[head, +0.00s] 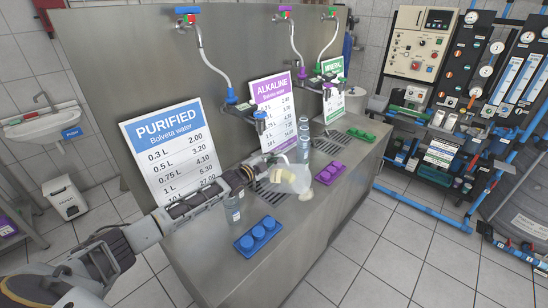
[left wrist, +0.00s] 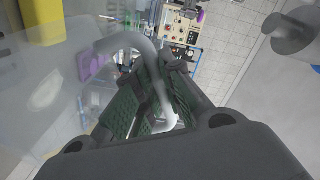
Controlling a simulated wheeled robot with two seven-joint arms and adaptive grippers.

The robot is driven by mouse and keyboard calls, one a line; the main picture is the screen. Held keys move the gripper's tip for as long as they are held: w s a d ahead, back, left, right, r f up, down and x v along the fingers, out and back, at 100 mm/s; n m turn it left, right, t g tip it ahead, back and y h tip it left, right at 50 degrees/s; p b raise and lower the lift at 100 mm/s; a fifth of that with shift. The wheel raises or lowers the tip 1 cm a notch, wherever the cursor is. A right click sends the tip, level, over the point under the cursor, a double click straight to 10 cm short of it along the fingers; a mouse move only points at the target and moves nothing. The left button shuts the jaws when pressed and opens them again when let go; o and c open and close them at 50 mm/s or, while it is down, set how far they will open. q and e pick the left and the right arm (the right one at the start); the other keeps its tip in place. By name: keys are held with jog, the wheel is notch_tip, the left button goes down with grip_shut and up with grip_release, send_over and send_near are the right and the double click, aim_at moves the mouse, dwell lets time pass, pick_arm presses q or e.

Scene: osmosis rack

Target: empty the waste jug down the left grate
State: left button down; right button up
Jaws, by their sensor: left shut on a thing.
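The waste jug (head: 291,179) is pale and translucent. It is held above the counter, over or beside the left grate (head: 272,195), and looks tilted; I cannot tell if liquid is leaving it. My left gripper (head: 262,172) is shut on the jug's handle. In the left wrist view the white curved handle (left wrist: 158,85) passes between the green-padded fingers (left wrist: 150,95), and the clear jug body (left wrist: 50,90) fills the left side. The jug and gripper hide part of the grate. A small cream patch (head: 306,196) shows under the jug. My right gripper is not in view.
A blue cap tray (head: 257,235) stands at the counter's front, with purple (head: 329,173) and green (head: 361,135) trays farther back. A clear bottle (head: 232,209) stands beside my left arm. Another clear bottle (head: 303,148) stands behind the jug. Price boards line the back panel.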

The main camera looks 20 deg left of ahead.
aim_at(285, 165)
pick_arm(q)
jog(key=shift+d, duration=0.15)
dwell(0.3)
jog(key=shift+s+d+f+m+b, duration=0.15)
jog(key=shift+s+d+m+b, duration=0.1)
jog(key=shift+d+m, duration=0.25)
jog(key=shift+s+d+f+m+b, duration=0.1)
jog(key=shift+s+d+m+b, duration=0.15)
jog(key=shift+d, duration=0.45)
jog(key=shift+s+d+f+m+b, duration=0.2)
jog(key=shift+d+m, duration=0.25)
jog(key=shift+d, duration=0.15)
jog(key=shift+s+d+r+m+b, duration=0.1)
jog(key=shift+s+d+m+b, duration=0.1)
jog(key=shift+d+m+b, duration=0.3)
jog(key=shift+d+r, duration=0.1)
jog(key=shift+d, duration=0.05)
jog(key=shift+s, duration=0.1)
jog(key=shift+d, duration=0.2)
